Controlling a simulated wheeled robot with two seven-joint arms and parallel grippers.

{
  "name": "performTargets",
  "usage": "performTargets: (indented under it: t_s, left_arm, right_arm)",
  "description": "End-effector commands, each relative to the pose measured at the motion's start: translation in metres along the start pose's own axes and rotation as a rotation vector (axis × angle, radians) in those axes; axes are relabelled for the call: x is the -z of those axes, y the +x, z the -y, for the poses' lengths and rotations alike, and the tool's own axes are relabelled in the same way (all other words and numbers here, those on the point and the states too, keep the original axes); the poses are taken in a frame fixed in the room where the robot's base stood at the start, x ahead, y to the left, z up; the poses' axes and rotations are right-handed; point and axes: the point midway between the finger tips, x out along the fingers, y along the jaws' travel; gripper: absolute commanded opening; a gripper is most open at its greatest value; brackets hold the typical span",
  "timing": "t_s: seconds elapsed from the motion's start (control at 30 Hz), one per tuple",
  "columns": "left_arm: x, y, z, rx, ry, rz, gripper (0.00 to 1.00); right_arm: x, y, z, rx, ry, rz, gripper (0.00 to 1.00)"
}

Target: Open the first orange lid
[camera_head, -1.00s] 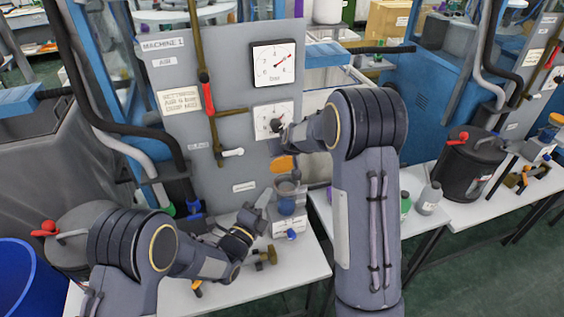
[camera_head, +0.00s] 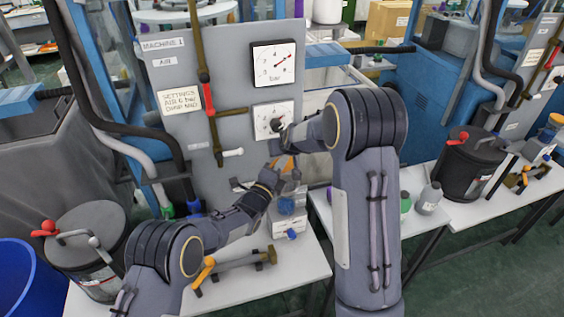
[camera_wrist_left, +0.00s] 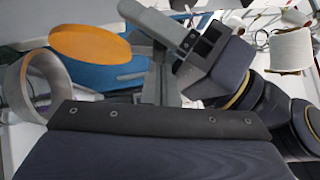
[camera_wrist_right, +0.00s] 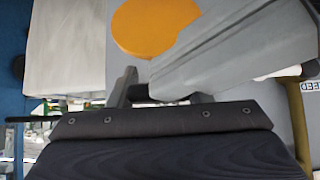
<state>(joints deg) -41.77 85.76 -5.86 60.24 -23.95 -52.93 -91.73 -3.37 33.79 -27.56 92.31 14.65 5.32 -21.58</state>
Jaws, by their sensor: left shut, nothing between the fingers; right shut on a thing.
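The orange lid (camera_head: 288,164) stands tilted up above a grey-rimmed cup (camera_head: 290,186) and is partly hidden by my left gripper in the head view. In the left wrist view the lid (camera_wrist_left: 88,45) shows as a round disc with a blue part behind it, and the grey ring of the cup (camera_wrist_left: 40,88) is beside it. My left gripper (camera_head: 280,156) is shut and empty, close against the lid; I cannot tell whether they touch. The lid (camera_wrist_right: 150,28) also shows in the right wrist view.
A grey panel (camera_head: 230,60) with a gauge (camera_head: 274,66) stands behind. A valve with an orange handle (camera_head: 204,268) lies on the white table (camera_head: 300,262). My two arms are close together.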

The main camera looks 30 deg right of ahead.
Motion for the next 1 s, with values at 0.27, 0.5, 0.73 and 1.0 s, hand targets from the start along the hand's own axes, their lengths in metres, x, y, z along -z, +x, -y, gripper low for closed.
performTargets:
  t_s: [0.27,0.5,0.73,1.0]
  left_arm:
    - [-0.002,0.001,-0.001,0.000,0.000,0.000,0.00]
    - [-0.010,0.009,0.001,-0.028,-0.027,0.000,0.00]
    - [-0.016,0.013,0.002,-0.041,-0.043,0.007,0.00]
    - [-0.016,0.013,0.004,-0.037,-0.042,0.006,0.00]
  right_arm:
    - [-0.009,0.003,0.002,0.004,-0.002,0.021,0.04]
    - [-0.009,0.003,0.002,0.004,-0.002,0.020,0.04]
    - [-0.008,0.002,0.003,0.005,-0.002,0.019,0.05]
    - [-0.006,0.002,0.002,0.004,-0.002,0.016,0.67]
